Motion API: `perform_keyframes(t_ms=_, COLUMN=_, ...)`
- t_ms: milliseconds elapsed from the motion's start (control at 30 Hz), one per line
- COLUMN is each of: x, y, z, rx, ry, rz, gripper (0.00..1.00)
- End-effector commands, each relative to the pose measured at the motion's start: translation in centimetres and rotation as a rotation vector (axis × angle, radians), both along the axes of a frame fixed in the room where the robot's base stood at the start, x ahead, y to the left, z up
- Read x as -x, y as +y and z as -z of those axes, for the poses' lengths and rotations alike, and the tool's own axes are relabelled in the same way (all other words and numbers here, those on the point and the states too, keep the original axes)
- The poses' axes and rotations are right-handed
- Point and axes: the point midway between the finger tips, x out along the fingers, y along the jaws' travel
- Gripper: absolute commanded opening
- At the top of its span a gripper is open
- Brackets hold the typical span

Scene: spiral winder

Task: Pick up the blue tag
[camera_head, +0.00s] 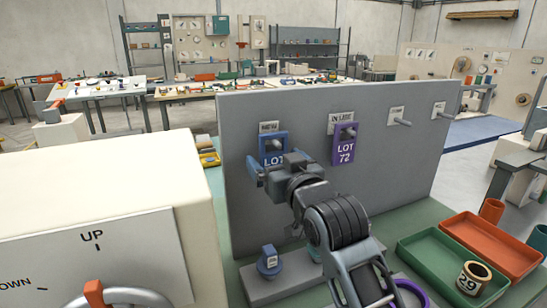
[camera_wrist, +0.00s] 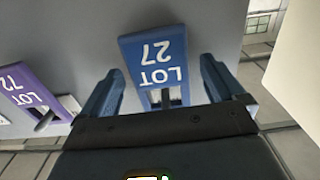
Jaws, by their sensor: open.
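The blue tag (camera_head: 272,139) hangs on a peg at the left of the grey upright board, under a small label. My gripper hides its lower part in the head view. In the wrist view the blue tag (camera_wrist: 157,60) reads "LOT 27" upside down and lies between my two fingers. My gripper (camera_head: 272,170) is open in front of the board, and its fingers also show in the wrist view (camera_wrist: 161,70), one on each side of the tag. Gaps show between the fingers and the tag, and nothing is held.
A purple tag (camera_head: 345,146), "LOT 72", hangs on the peg to the right. Two more pegs (camera_head: 402,122) on the board (camera_head: 385,165) are empty. A cream machine housing (camera_head: 100,185) stands close on the left. Green (camera_head: 419,248) and orange trays (camera_head: 505,253) lie at the right.

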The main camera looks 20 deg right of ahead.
Motion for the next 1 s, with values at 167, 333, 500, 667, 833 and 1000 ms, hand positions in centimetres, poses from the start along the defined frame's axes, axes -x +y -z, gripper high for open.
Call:
perform_keyframes(t_ms=167, x=0.03, y=0.01, z=0.03, rx=0.000, ry=0.000, rz=0.000, gripper=0.86)
perform_keyframes(t_ms=333, x=0.04, y=0.01, z=0.04, rx=0.000, ry=0.001, rz=0.000, gripper=0.70)
perform_keyframes(t_ms=500, x=0.04, y=0.01, z=0.04, rx=0.000, ry=0.001, rz=0.000, gripper=0.54)
perform_keyframes(t_ms=667, x=0.05, y=0.01, z=0.04, rx=0.000, ry=0.001, rz=0.000, gripper=0.38)
perform_keyframes(t_ms=833, x=0.05, y=0.01, z=0.02, rx=0.000, ry=0.000, rz=0.000, gripper=0.35)
perform_keyframes(t_ms=1000, x=0.04, y=0.01, z=-0.16, rx=0.000, ry=0.000, rz=0.000, gripper=0.35)
